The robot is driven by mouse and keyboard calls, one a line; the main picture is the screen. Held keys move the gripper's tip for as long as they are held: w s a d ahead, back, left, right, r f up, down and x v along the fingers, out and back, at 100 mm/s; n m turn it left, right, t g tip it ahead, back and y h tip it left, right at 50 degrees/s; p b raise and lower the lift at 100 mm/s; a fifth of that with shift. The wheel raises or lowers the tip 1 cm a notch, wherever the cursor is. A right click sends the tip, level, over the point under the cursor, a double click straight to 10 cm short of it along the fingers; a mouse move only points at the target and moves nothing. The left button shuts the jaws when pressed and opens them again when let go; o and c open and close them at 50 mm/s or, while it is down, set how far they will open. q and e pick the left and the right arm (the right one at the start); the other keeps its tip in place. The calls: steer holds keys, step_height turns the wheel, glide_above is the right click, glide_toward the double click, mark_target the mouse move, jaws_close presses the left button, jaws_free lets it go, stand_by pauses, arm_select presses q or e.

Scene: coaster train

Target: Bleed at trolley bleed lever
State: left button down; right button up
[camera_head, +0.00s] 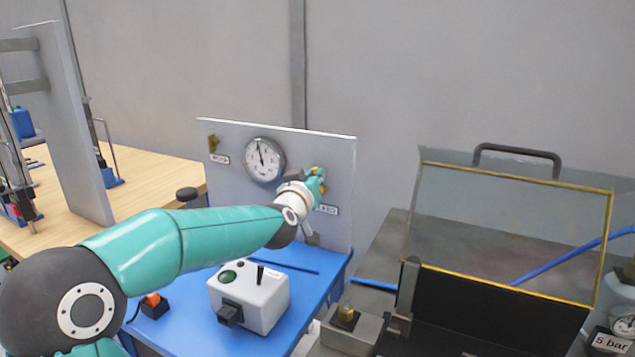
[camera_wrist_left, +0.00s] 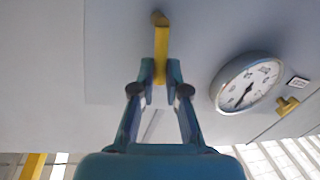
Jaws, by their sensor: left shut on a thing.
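A grey upright panel (camera_head: 335,150) at the back of the blue trolley (camera_head: 312,285) carries a round dial gauge (camera_head: 264,160). A small yellow lever (camera_wrist_left: 161,45) sits on the panel to the right of the gauge in the head view. My left gripper (camera_head: 318,180) is at this lever. In the left wrist view the fingertips (camera_wrist_left: 160,78) are closed around the lever's lower end, and its upper end shows above them. A second yellow lever (camera_head: 213,143) is at the panel's upper left, apart from the gripper. The labels are too small to read surely. My right gripper is not in view.
A white control box (camera_head: 249,299) with a green button stands on the trolley below my left arm. To the right is a clear guard with a yellow frame (camera_head: 510,177) and black handle. A wooden table (camera_head: 150,180) is at left.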

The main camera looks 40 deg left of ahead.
arm_select(q)
steer(key=shift+s+a+f+n+h+b, duration=0.2)
steer(key=shift+a+f+n+h+b, duration=0.5)
steer(key=shift+n+b, duration=1.1)
steer(key=shift+s+a+f+n+h+b, duration=0.2)
steer(key=shift+a+f+n+h+b, duration=0.5)
steer(key=shift+n, duration=1.75)
steer(key=shift+s+a+f+n+h+b, duration=0.3)
steer(key=shift+f+n+b, duration=0.55)
steer(key=shift+n+b, duration=1.1)
steer(key=shift+w, duration=0.15)
steer(key=c, duration=1.2)
jaws_free()
steer(key=shift+a, duration=0.15)
steer(key=shift+r, duration=0.1)
